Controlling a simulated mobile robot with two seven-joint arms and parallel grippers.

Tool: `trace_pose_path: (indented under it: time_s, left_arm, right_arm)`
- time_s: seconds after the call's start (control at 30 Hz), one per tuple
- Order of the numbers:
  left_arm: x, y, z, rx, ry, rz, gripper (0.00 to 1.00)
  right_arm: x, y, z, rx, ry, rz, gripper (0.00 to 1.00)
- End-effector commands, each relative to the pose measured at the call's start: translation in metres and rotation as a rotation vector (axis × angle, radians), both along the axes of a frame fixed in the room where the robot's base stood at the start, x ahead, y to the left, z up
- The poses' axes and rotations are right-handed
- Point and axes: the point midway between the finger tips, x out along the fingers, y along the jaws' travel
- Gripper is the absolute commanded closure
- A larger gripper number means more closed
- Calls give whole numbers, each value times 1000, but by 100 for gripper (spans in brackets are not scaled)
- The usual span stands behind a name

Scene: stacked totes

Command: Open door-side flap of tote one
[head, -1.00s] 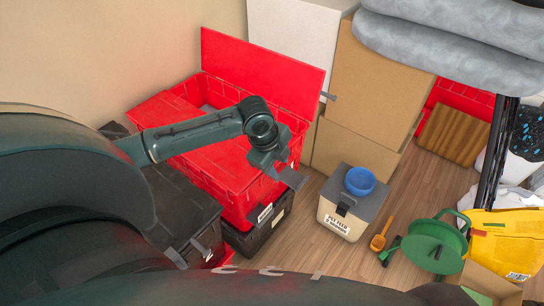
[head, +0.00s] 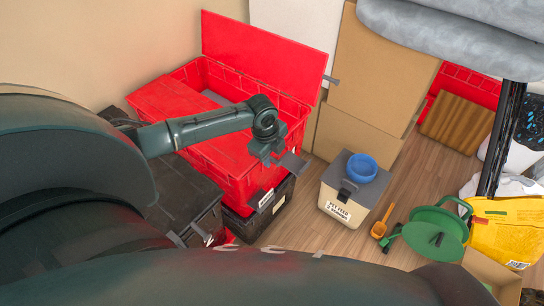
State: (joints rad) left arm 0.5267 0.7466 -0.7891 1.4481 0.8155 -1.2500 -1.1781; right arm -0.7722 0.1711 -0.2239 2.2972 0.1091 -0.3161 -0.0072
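The red tote (head: 290,107) stands near the wall on top of a dark tote. Its far flap (head: 262,52) stands upright, with a grey tab on its right edge. Its near flap (head: 172,109) lies over the near part of the opening. My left gripper (head: 277,160) is at the right end of the near flap, beside or against a grey tab (head: 294,164). I cannot tell whether its fingers are closed on the tab. My arm hides part of the near flap. My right gripper is not in view.
Black totes (head: 185,197) stand below and left of the red tote. A pet feed bin (head: 345,205) with a blue bowl (head: 355,168), an orange scoop (head: 381,226) and a green reel (head: 437,238) are on the floor to the right.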

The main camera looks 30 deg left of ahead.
Motion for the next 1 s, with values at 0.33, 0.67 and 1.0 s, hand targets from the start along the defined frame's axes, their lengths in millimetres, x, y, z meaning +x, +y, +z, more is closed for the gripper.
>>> trace_pose_path:
  time_s: [0.33, 0.67, 1.0]
  left_arm:
    - [1, -1, -6, 0, -1, -1, 65]
    - [1, 0, -5, 0, -1, -1, 90]
    - [1, 0, -5, 0, 0, -1, 100]
  right_arm:
    - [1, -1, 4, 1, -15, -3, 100]
    - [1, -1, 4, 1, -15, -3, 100]
    - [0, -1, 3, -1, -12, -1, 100]
